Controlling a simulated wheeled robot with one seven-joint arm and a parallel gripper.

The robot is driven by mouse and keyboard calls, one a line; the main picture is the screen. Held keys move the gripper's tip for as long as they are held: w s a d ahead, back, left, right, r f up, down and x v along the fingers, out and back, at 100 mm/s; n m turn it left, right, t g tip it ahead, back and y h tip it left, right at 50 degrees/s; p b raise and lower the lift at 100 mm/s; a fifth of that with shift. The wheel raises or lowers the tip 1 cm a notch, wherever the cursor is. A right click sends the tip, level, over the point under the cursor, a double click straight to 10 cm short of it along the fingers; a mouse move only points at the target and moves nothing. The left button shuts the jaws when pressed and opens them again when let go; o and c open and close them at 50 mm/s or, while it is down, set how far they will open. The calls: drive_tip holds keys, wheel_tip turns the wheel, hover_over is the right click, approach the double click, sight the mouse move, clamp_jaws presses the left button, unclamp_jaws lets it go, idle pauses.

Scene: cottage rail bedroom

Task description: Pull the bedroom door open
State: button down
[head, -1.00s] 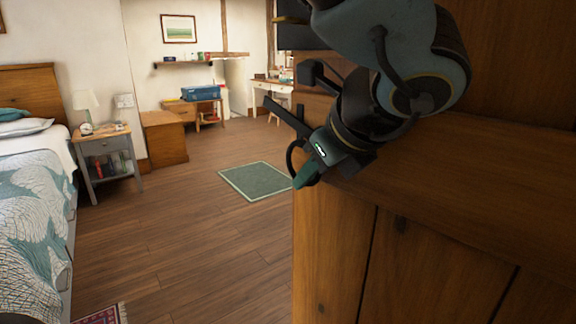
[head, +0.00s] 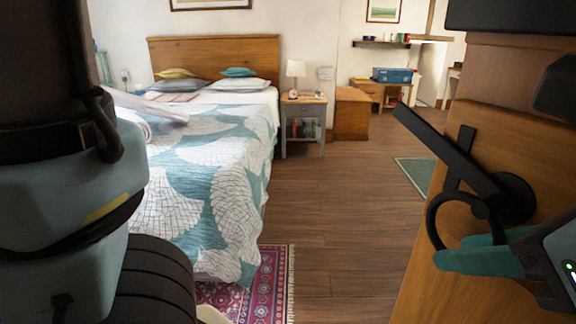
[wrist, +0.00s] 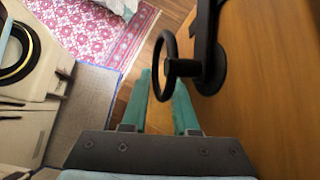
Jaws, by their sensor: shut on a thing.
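The wooden bedroom door (head: 450,282) stands along the right side of the head view, with the room visible past its edge. It also fills the right of the wrist view (wrist: 275,90). A black handle (head: 445,145) with a long bar and round base is fixed to it. A black ring (head: 432,222) hangs at the handle; in the wrist view the ring (wrist: 157,45) lies between my green fingertips. My gripper (head: 465,258) is shut on the ring, close beside the door face. The wrist view shows both fingers (wrist: 165,85) flanking it.
A bed (head: 205,180) with a teal and white cover stands at the left. A red patterned rug (head: 270,285) lies at its foot. A grey nightstand (head: 303,107) and wooden chest (head: 350,118) stand behind. The wood floor (head: 335,220) between bed and door is clear.

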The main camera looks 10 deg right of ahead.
drive_tip(key=shift+s, duration=0.1)
drive_tip(key=c, duration=0.9)
unclamp_jaws()
drive_tip(key=shift+r, duration=0.1)
drive_tip(key=v, duration=1)
drive_tip(key=shift+s+a+r, duration=0.1)
drive_tip(key=shift+s+r, duration=0.1)
drive_tip(key=shift+s, duration=0.05)
